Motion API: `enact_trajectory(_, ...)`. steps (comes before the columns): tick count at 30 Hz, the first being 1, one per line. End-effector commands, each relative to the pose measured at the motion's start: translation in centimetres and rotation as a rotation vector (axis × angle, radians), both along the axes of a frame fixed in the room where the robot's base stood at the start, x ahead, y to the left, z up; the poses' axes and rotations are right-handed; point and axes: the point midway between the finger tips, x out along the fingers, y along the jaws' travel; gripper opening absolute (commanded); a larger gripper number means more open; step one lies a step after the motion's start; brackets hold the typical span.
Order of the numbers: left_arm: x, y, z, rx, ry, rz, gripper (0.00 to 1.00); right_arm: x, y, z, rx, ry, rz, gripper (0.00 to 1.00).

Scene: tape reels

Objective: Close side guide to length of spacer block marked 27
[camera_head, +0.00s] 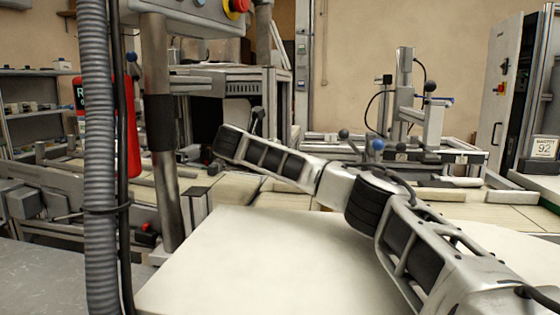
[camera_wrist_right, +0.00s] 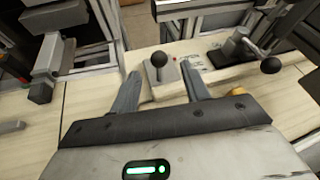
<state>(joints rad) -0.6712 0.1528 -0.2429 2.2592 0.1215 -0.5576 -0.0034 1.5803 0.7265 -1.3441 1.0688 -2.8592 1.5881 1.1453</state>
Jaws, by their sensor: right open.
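My right gripper (camera_wrist_right: 160,69) is open, with its two grey fingers apart in the right wrist view. A black ball knob (camera_wrist_right: 159,59) on a short stem stands between and just beyond the fingertips; its small light-grey base (camera_wrist_right: 168,76) rests on the pale surface. I cannot tell if the fingers touch it. This may be part of the side guide, but I cannot tell for sure. In the head view my right arm reaches from the lower right toward the upper left, and its fingers cannot be made out. No block marked 27 is readable. My left gripper is out of view.
A block or sign marked 92 (camera_head: 544,147) stands at the far right. A second ball knob (camera_wrist_right: 270,65) on a lever stands right of my right gripper. A metal upright post (camera_head: 160,130) and a grey hose (camera_head: 98,150) block the left. A pale tabletop (camera_head: 235,255) lies clear in front.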

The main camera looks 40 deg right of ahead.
Motion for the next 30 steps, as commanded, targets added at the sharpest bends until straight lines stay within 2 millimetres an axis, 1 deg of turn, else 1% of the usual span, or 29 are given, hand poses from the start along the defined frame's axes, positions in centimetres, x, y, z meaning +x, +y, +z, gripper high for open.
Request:
enact_trajectory(1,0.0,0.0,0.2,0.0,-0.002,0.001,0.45,0.4,-0.9,-0.4,0.0,0.002,-0.004,0.46)
enact_trajectory(3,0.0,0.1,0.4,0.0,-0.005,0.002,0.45,0.7,-1.9,-0.8,0.001,0.002,-0.003,0.46)
enact_trajectory(9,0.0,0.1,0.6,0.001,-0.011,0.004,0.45,1.6,-3.6,-1.6,0.001,0.001,0.0,0.46)
enact_trajectory(13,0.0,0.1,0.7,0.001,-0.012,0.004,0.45,1.8,-4.0,-1.8,0.0,0.001,0.001,0.46)
enact_trajectory(20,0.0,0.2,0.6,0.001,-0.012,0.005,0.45,1.8,-4.1,-1.8,0.0,0.001,0.001,0.46)
enact_trajectory(23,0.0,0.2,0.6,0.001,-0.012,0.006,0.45,1.8,-4.0,-1.8,0.0,0.001,0.001,0.21)
enact_trajectory(24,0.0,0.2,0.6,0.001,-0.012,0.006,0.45,1.8,-4.0,-1.8,0.0,0.001,0.001,0.1)
enact_trajectory(25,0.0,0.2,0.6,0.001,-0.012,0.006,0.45,1.8,-4.0,-1.8,0.0,0.0,0.001,0.02)
enact_trajectory(26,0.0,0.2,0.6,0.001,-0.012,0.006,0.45,1.8,-4.0,-1.8,0.0,0.0,0.001,0.0)
enact_trajectory(30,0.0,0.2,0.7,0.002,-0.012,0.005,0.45,1.9,-3.8,-1.8,0.001,0.001,0.001,0.0)
